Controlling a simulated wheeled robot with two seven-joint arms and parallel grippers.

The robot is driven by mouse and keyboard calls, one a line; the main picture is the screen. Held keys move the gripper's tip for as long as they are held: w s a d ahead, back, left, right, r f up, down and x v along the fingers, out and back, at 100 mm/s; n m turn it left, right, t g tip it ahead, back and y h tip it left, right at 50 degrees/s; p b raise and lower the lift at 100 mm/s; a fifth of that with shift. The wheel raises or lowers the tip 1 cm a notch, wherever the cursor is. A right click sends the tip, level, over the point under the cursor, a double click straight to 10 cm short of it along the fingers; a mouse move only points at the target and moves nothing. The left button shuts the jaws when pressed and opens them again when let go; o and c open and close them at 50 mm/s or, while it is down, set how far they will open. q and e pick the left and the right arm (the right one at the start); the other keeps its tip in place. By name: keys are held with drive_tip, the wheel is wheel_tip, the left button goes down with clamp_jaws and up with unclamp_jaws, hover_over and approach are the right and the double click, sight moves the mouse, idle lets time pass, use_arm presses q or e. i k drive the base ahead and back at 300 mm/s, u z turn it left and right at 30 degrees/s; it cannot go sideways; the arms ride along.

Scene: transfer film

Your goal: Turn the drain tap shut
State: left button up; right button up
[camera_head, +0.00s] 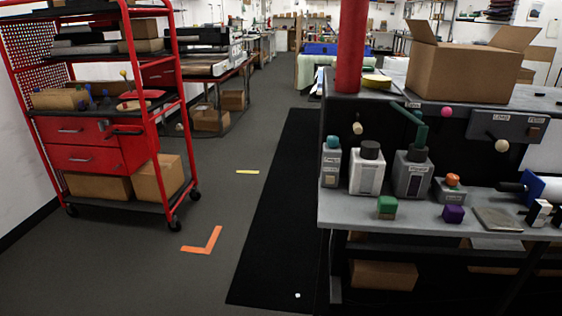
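A dark green tap-like fitting (421,134) stands at the back of the grey bench on the right, with a slanted green bar (405,114) running up and left from it. It may be the drain tap, but I cannot read a label that says so. Its lower end is just above or behind a grey bottle (413,178), and I cannot tell whether they touch. I cannot tell whether the tap is open or shut. Neither of my grippers is in view.
Several bottles, including a white one (367,172), and small blocks crowd the bench (350,205). A panel (507,126) with knobs is behind. A red post (351,45) rises at the bench's left.

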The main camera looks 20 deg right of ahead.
sight(333, 142)
drive_tip(key=u, duration=0.8)
drive_tip(key=i, duration=1.45)
drive_tip(key=z, duration=0.7)
